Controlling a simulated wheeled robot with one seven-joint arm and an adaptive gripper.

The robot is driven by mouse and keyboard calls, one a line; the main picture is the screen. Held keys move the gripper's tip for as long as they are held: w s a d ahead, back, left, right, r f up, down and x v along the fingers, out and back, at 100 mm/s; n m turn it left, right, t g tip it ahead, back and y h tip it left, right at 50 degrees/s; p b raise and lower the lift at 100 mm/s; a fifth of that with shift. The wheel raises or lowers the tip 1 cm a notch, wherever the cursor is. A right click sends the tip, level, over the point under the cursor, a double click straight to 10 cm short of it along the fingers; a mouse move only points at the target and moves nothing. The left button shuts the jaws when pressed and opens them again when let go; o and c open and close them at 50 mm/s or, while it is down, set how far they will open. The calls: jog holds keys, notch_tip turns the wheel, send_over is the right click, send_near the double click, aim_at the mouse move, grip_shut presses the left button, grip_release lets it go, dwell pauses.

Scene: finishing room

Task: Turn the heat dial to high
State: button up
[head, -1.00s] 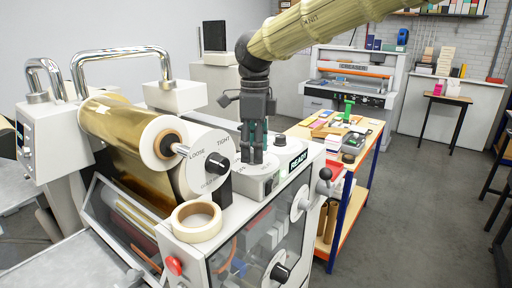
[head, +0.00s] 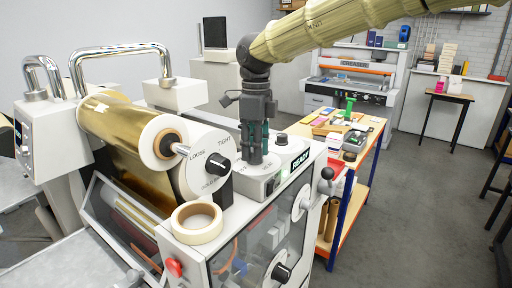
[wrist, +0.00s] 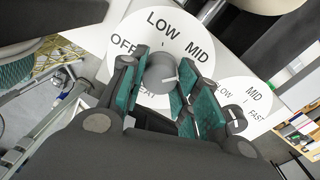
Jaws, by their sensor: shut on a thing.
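The heat dial is a white disc (wrist: 165,30) with a round grey knob (wrist: 160,72). OFF, LOW and MID show on the disc in the wrist view; the lettering beyond MID is hidden behind a finger. The knob's pale mark points right, past MID, toward that finger. My gripper (head: 253,158) points down onto the machine's top, its teal-padded fingers shut on the knob from both sides.
A lit READY display (head: 300,160) is close to the gripper's right. The gold foil roll (head: 120,125) and a tape roll (head: 197,222) stand to the left and front.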

jog(key=m+p, duration=0.1)
jog(key=m, duration=0.4)
jog(key=shift+r, duration=0.2)
jog(key=m, duration=0.5)
jog(key=shift+p, duration=0.35)
jog(key=shift+m, duration=0.3)
jog(key=o, duration=1)
jog(key=shift+s, duration=0.1)
jog(key=shift+f, duration=0.1)
jog(key=r, duration=1.2)
jog(key=shift+d, duration=0.3)
